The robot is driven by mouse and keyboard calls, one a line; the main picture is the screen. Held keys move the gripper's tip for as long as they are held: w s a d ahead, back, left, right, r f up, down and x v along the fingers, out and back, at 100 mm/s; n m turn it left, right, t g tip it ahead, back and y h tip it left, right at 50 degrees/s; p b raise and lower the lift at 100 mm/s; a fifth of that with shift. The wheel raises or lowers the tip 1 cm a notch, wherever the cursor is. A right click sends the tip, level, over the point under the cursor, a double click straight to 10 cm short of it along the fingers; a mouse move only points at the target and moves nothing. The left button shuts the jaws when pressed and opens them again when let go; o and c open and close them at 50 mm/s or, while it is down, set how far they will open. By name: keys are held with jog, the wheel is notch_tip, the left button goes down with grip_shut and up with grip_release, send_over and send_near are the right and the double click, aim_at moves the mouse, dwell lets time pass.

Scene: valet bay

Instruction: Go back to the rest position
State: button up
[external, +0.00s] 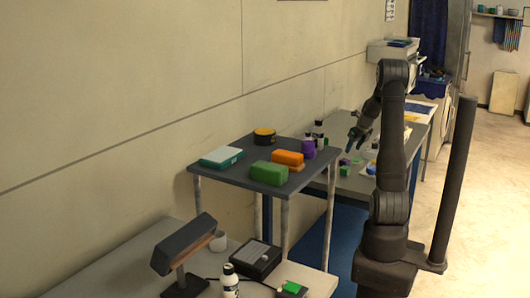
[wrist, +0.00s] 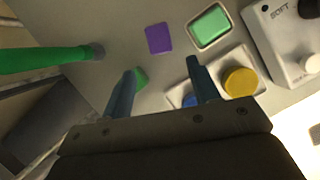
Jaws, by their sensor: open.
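My gripper (external: 358,138) is raised over the near end of the far table in the external view, beside the raised dark table. In the wrist view my gripper (wrist: 158,80) shows two bluish fingers spread apart with nothing held between them. Below it in the wrist view lie a purple block (wrist: 159,38), a green block in a light-rimmed holder (wrist: 209,26), and a small green piece (wrist: 141,77) partly hidden by the left finger. A yellow round piece (wrist: 240,82) and a blue piece sit in pale holders; the blue one is partly hidden.
A lamp (external: 184,245) stands front left. A grey device (wrist: 285,40) and a green bottle-like thing (wrist: 45,58) flank the wrist view.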

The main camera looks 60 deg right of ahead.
jog(key=x, duration=0.8)
jog(key=shift+w+f, duration=0.1)
jog(key=shift+f, duration=0.25)
jog(key=shift+w+d+r, duration=0.1)
jog(key=shift+d+r, duration=0.05)
jog(key=shift+r, duration=0.2)
notch_tip(320, 180, up, 4)
jog(key=shift+f, duration=0.2)
jog(key=s+r, duration=0.7)
jog(key=s, duration=0.5)
notch_tip(320, 180, up, 19)
jog(key=n+y, duration=0.2)
jog(key=n, duration=0.2)
send_over(347, 161)
jog(key=w+a, duration=0.4)
jog(key=a, duration=0.4)
jog(key=shift+w+a+r+n, duration=0.1)
jog(key=shift+w+a+n, duration=0.1)
jog(key=shift+w, duration=0.2)
jog(key=shift+w+a+r+n, duration=0.1)
jog(key=shift+w+a+n, duration=0.1)
jog(key=shift+w, duration=0.15)
